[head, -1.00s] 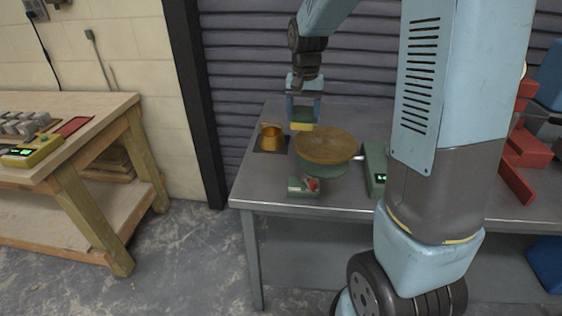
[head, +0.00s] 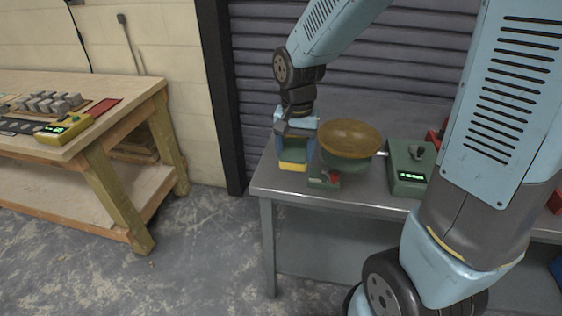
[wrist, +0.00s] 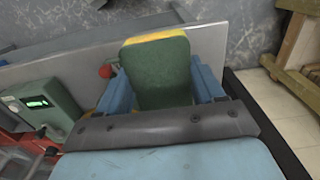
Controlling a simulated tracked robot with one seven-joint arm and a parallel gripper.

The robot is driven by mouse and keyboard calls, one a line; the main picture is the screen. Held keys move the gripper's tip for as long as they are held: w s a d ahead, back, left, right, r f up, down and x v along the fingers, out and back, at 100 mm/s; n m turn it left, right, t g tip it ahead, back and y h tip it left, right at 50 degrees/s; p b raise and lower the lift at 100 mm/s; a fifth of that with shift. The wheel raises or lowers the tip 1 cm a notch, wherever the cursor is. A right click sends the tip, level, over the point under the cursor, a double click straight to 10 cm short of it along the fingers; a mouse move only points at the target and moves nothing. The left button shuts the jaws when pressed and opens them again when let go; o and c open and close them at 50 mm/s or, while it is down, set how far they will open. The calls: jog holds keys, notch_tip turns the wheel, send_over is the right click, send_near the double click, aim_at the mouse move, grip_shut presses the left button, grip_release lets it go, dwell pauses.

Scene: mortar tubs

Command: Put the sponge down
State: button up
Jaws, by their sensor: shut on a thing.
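The sponge (head: 293,166), green with a yellow layer, is in my gripper (head: 295,155) over the left end of the metal table (head: 345,200). The wrist view shows the sponge (wrist: 158,76) between the two blue fingers of my gripper (wrist: 160,88), which is shut on it. In the head view its yellow side faces down. I cannot tell whether it touches the tabletop.
A green box with a lit display (head: 408,172) is further right. The table's left edge is close.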

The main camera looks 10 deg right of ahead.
aim_at(287, 139)
jog(key=w, duration=0.1)
jog(key=w+a+f, duration=0.1)
jog(key=w, duration=0.1)
jog(key=w+f, duration=0.1)
jog(key=w, duration=0.1)
jog(key=shift+w+a+f, duration=0.1)
jog(key=shift+a+f, duration=0.1)
jog(key=w+f, duration=0.2)
jog(key=w+a+f, duration=0.1)
jog(key=f, duration=0.1)
jog(key=shift+w+f, duration=0.35)
jog(key=shift+w+a+f, duration=0.1)
jog(key=shift+w+f, duration=0.4)
jog(key=shift+f, duration=1.6)
jog(key=shift+f, duration=0.1)
jog(key=o, duration=0.9)
jog(key=shift+o, duration=0.2)
